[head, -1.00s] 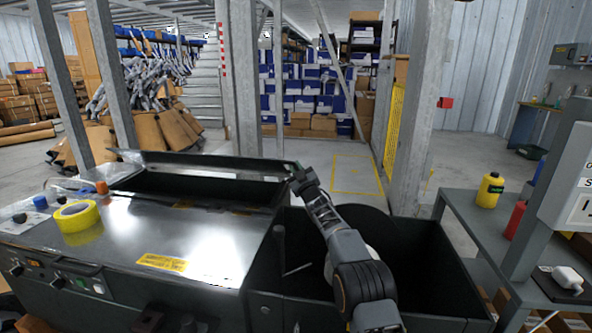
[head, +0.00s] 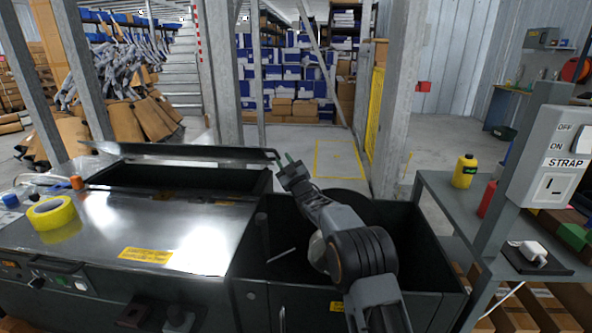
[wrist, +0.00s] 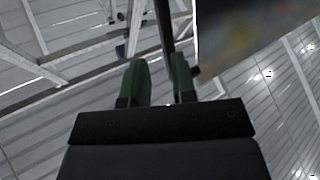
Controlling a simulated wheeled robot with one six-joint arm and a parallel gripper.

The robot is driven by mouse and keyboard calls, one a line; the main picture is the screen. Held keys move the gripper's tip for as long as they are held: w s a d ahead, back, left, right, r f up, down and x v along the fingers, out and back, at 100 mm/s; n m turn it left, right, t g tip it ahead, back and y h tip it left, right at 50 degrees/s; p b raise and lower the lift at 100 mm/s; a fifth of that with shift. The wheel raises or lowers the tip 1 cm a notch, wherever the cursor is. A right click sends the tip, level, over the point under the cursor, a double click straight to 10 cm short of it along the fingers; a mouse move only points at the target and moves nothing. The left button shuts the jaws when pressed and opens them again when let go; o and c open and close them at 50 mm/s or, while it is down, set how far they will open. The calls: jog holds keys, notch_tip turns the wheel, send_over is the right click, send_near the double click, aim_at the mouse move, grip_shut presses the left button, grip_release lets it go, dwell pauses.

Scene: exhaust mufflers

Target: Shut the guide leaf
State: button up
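The guide leaf appears to be the long dark flap (head: 198,152) standing raised along the back of the dark opening in the steel-topped machine (head: 110,228). My gripper (head: 285,160) is at the leaf's right end, with its green fingertips close beside it; I cannot tell whether they touch. In the wrist view the two green fingers (wrist: 162,80) stand apart. A thin dark bar (wrist: 163,25) shows between and beyond them, and a blurred dark panel (wrist: 250,40) fills the upper right. I cannot tell for sure which of these is the leaf.
My arm reaches over an open dark bin (head: 420,240) right of the steel top. A yellow tape roll (head: 52,212) lies on the top's left. A grey bench (head: 440,205) with a yellow bottle (head: 464,171) and a strap switch box (head: 560,155) stand at the right.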

jog(key=s+d+p, duration=0.1)
jog(key=s+d, duration=0.2)
jog(key=s, duration=0.4)
jog(key=shift+d, duration=0.25)
jog(key=shift+s, duration=0.1)
